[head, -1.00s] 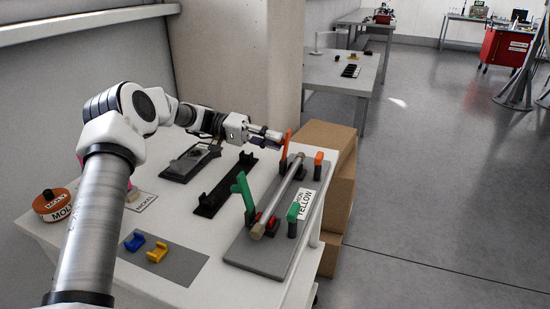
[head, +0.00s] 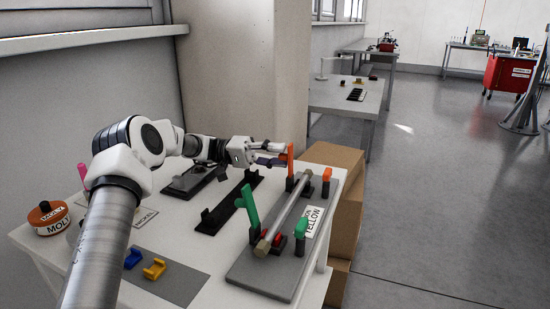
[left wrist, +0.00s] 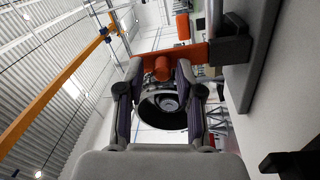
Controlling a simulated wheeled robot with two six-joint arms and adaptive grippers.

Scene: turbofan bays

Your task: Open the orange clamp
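The orange clamp has an upright orange lever (head: 290,161) on a dark post at the far end of the grey fixture plate (head: 243,268). An orange-topped post (head: 326,181) stands across the rod from it. A grey rod (head: 285,212) with brass-coloured ends lies along the fixture. My left gripper (head: 284,154) is open right beside the orange lever, near its upper part. In the left wrist view, the orange lever (left wrist: 195,52) crosses just ahead of the parted fingertips (left wrist: 159,72); I cannot tell whether they touch. My right gripper is not in view.
A green lever (head: 248,207) stands raised at the fixture's near end, opposite a green-topped post (head: 301,236). A black rack (head: 226,205) lies left of the fixture. Blue (head: 133,257) and yellow (head: 154,269) pieces sit in front. Cardboard boxes (head: 343,220) stand beyond the table's right edge.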

